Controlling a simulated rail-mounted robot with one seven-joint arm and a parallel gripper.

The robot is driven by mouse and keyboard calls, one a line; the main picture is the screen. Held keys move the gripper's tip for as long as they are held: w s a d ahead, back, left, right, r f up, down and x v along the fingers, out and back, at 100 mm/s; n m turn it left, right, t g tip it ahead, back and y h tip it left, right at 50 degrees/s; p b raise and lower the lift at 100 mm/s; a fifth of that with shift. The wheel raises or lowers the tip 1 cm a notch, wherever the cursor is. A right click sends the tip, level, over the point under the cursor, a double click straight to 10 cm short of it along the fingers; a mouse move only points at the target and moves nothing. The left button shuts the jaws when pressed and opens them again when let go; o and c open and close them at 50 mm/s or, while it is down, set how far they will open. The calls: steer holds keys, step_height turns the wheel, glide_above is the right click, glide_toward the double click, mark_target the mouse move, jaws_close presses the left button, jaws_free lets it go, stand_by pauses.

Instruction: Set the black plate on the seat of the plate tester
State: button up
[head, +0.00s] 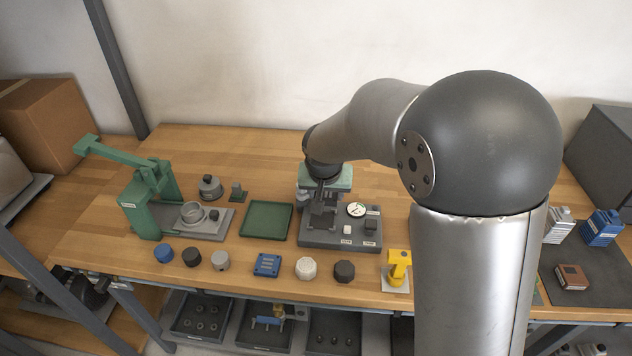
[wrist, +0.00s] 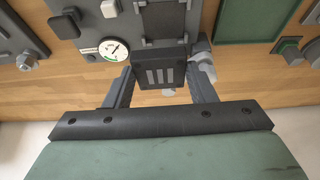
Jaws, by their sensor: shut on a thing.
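The black plate (wrist: 160,75) is a small dark block with three pale grey stripes. In the wrist view it sits between the two fingers of my gripper (wrist: 162,82), which is shut on it. The grey plate tester (head: 340,238) stands on the bench, with a round gauge (wrist: 114,49) on it. In the head view my gripper (head: 322,203) is over the tester's left part. The gap between plate and seat cannot be judged.
A green tray (head: 267,220) lies left of the tester, with a green press (head: 145,205) farther left. A blue plate (head: 267,265), several knobs and a yellow device (head: 397,268) line the front edge. Bench behind the tester is clear.

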steer(key=shift+s+a+f, duration=0.1)
steer(key=shift+a+f, duration=0.1)
steer(key=shift+a, duration=0.35)
steer(key=shift+d+f, duration=0.2)
steer(key=shift+f, duration=0.2)
steer(key=b, duration=0.3)
glide_above(322, 219)
steer(key=s, duration=0.1)
steer(key=f, duration=0.4)
steer(key=shift+s+f, duration=0.2)
steer(key=shift+f, duration=0.15)
steer(key=shift+r, duration=0.25)
steer(key=shift+f+b, duration=1.1)
steer(key=shift+b, duration=1.1)
stand_by(0.8)
stand_by(0.4)
steer(key=o, duration=1.5)
steer(key=shift+r, duration=0.1)
